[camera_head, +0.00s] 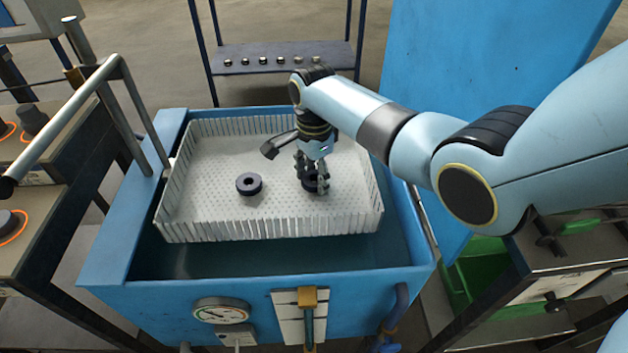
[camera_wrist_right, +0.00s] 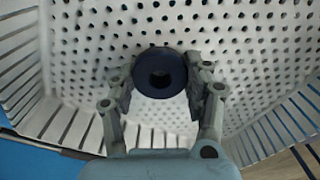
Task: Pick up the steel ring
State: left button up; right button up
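Two dark steel rings are in the white perforated basket (camera_head: 215,212). One ring (camera_head: 249,184) lies flat left of the middle, clear of any gripper. The other ring (camera_wrist_right: 160,73) lies in the basket under my right gripper (camera_head: 313,186), which points down and partly hides it in the head view. In the right wrist view the two fingers of the gripper (camera_wrist_right: 160,88) stand apart on either side of this ring. The right finger is very close to the ring or touching it; a small gap shows at the left finger. My left gripper is not in view.
The basket has slatted walls and sits in a blue tank (camera_head: 255,289) with a pressure gauge (camera_head: 221,311). A rack shelf (camera_head: 283,57) with several small parts stands behind. A metal rail (camera_head: 72,112) stands at the left. The basket floor is otherwise clear.

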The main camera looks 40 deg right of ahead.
jog(key=c, duration=0.9)
jog(key=shift+r, duration=0.1)
